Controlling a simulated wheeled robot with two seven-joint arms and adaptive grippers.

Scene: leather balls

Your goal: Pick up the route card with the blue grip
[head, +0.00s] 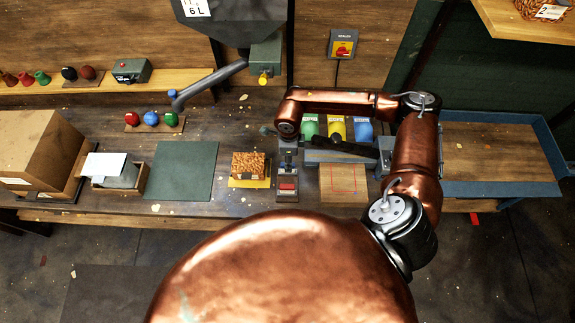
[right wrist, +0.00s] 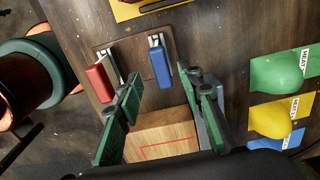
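Two route cards stand in a dark wooden holder (right wrist: 124,54), side by side. One has a blue grip (right wrist: 161,66), and the other, to its left in the right wrist view, has a red grip (right wrist: 100,83). The red grip also shows in the head view (head: 287,186), where I cannot make out the blue one. In the right wrist view my right gripper (right wrist: 166,92) is open and empty. Its dark green fingers are spread wide, with the blue grip ahead between them and apart from both. My left gripper is not in view.
A wooden block with a red outline (right wrist: 165,140) lies below the right fingers. Green (right wrist: 277,71), yellow (right wrist: 270,118) and blue pouches stand close by. A blue-rimmed tray (head: 500,187) is at the right. A green mat (head: 182,170) lies bare at the left.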

